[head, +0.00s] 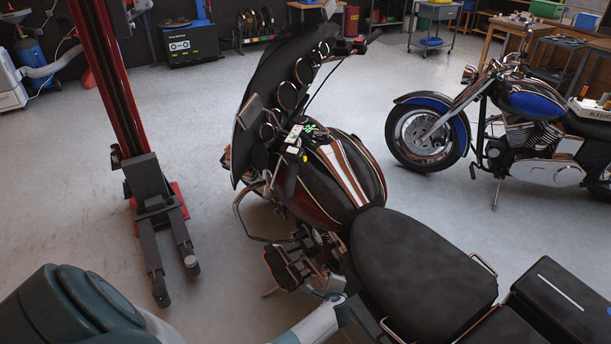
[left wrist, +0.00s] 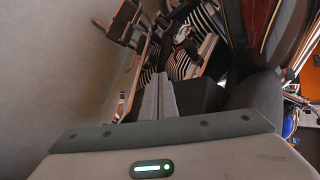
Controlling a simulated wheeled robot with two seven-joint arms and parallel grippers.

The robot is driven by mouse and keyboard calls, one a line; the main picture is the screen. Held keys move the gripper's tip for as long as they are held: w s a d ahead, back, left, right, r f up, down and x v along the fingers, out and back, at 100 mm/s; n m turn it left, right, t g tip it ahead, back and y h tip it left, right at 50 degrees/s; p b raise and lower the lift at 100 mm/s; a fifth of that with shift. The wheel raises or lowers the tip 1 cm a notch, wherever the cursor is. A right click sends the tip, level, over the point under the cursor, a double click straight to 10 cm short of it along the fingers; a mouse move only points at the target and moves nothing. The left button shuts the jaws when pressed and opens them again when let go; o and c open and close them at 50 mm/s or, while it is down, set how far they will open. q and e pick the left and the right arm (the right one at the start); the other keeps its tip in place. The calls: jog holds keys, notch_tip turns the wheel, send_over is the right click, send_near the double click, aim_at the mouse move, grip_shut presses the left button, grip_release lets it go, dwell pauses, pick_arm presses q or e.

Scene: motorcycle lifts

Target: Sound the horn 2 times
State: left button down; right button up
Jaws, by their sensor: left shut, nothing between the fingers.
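The touring motorcycle (head: 335,185) with a dark fairing stands in the middle of the head view. A small switch cluster (head: 298,138) with green and yellow parts sits by its left handlebar grip, in front of the tank. I cannot tell which part is the horn button. My left arm comes in from the lower left and ends low beside the seat (head: 425,265). In the left wrist view my left gripper (left wrist: 172,82) is shut and empty, pointing toward the motorcycle's engine side (left wrist: 195,50). It is well below and behind the switch cluster. My right gripper is not in view.
A red lift post (head: 112,80) with dark lift arms (head: 155,215) stands left of the motorcycle. A blue motorcycle (head: 530,105) stands at the right. A tool cart (head: 435,12) and wooden bench (head: 510,30) are at the back. Open floor lies between the post and the fairing.

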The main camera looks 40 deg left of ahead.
aim_at(304, 159)
pick_arm(q)
jog(key=w+a+r+t+y, duration=0.1)
jog(key=w+r, duration=0.3)
jog(key=r, duration=0.8)
jog(key=w+a+r+y+p, duration=0.1)
jog(key=w+a+r+y, duration=0.2)
jog(key=r, duration=0.9)
jog(key=w+a+r+m+t+y+p, duration=0.1)
jog(key=w+a+r+y, duration=0.1)
jog(key=w+r, duration=0.5)
notch_tip(304, 159, up, 5)
jog(key=shift+w+a+r+t+y, duration=0.2)
jog(key=shift+a+t+y, duration=0.15)
jog(key=shift+y, duration=0.15)
jog(key=shift+a, duration=0.1)
jog(key=s+a+f, duration=0.1)
jog(key=a, duration=0.7)
jog(key=shift+a+p, duration=0.2)
jog(key=shift+p, duration=0.1)
jog(key=shift+s+a+f, duration=0.1)
jog(key=shift+s+a, duration=0.05)
jog(key=shift+a, duration=0.1)
jog(key=shift+a, duration=0.2)
jog(key=shift+s+a+f, duration=0.1)
jog(key=shift+a, duration=0.4)
dwell(0.9)
